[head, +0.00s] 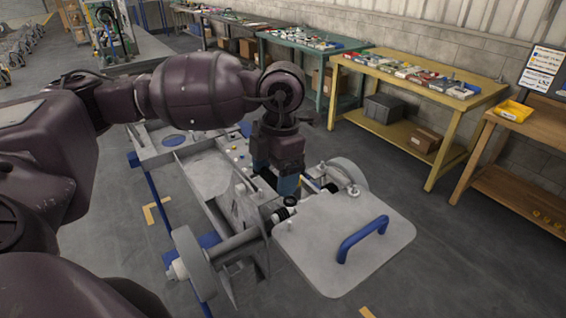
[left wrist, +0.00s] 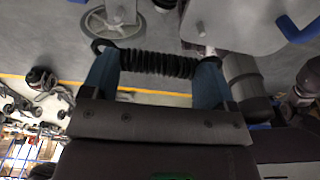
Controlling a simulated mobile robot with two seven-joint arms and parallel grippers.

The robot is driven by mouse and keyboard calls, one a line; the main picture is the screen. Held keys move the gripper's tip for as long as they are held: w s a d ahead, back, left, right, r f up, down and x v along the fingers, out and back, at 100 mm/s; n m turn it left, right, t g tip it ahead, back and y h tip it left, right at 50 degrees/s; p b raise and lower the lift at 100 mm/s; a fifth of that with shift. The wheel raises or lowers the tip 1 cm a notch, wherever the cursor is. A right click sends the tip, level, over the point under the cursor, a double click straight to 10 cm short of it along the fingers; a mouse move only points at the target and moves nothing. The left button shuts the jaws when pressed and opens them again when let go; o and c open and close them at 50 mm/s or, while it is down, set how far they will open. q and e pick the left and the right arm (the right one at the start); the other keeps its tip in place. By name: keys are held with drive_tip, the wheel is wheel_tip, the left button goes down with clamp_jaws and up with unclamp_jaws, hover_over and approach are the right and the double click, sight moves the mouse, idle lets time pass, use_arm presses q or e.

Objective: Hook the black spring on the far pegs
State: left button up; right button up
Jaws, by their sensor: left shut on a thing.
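My left gripper (head: 287,187) points down over the grey chassis (head: 207,165) in the head view, its blue fingers close behind the light grey plate. In the left wrist view the black spring (left wrist: 158,64) lies crosswise between the two blue fingers of my left gripper (left wrist: 153,72), which is shut on it. Dark end loops show near both fingers. In the head view the fingers and arm mostly hide the spring. I cannot make out the far pegs clearly, nor whether the spring touches any. My right gripper is in neither view.
A light grey plate with a blue handle (head: 362,240) covers the near right of the chassis. A grey wheel (head: 192,262) stands at its near left. A yellow workbench (head: 430,100) and a green one (head: 303,50) stand behind. The floor right of the chassis is clear.

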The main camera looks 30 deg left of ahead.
use_arm(q)
drive_tip(key=shift+s+f, duration=0.2)
drive_tip(key=shift+f, duration=0.2)
drive_tip(key=shift+f+b, duration=0.3)
drive_tip(key=shift+f, duration=0.05)
drive_tip(key=shift+f+b, duration=0.4)
drive_tip(key=shift+f, duration=0.7)
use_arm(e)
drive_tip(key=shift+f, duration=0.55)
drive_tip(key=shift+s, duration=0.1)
use_arm(q)
drive_tip(key=shift+w+b, duration=0.15)
drive_tip(key=shift+b, duration=0.15)
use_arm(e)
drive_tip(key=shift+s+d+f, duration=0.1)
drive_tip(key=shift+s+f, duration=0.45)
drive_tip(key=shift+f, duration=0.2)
use_arm(q)
drive_tip(key=shift+f, duration=0.1)
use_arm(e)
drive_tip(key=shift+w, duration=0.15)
